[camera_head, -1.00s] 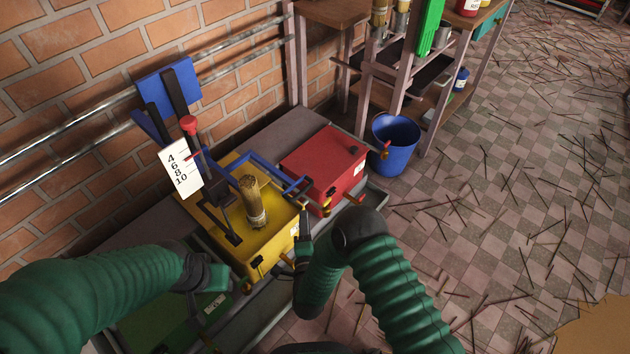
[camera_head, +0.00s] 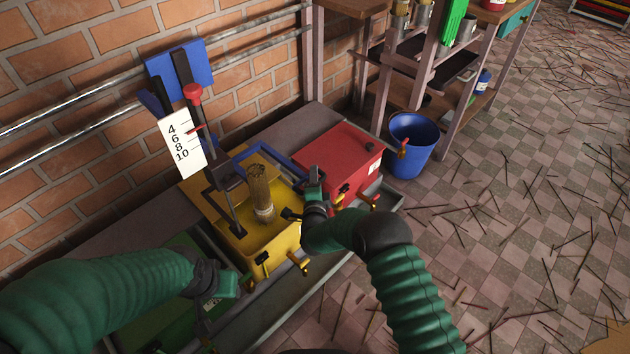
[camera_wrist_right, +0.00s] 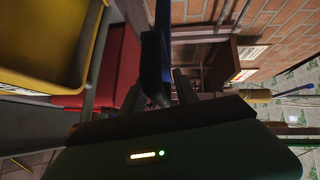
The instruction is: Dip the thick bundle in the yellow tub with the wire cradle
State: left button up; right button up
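The yellow tub (camera_head: 284,243) stands between a green and a red tub; its near corner also shows in the right wrist view (camera_wrist_right: 38,77). The thick brown bundle (camera_head: 259,186) stands upright over the tub, a pale band near its base; whether its foot touches the liquid is unclear. A blue frame (camera_head: 268,156), apparently part of the cradle, reaches around it from a dark upright with a red knob. My right gripper (camera_head: 314,184) is at the frame's right end; a blue bar (camera_wrist_right: 163,45) runs between its fingers, grip unclear. My left gripper (camera_head: 226,287) hangs over the green tub, fingers indistinct.
The red tub (camera_head: 345,155) is just right of my right gripper. A white scale card (camera_head: 181,145) hangs by the upright. A blue bucket (camera_head: 412,145) stands on the floor beside a shelf rack (camera_head: 465,110). Brass taps (camera_head: 300,264) stick out in front. Sticks litter the floor.

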jog(key=shift+s, duration=0.1)
jog(key=c, duration=0.7)
grip_shut()
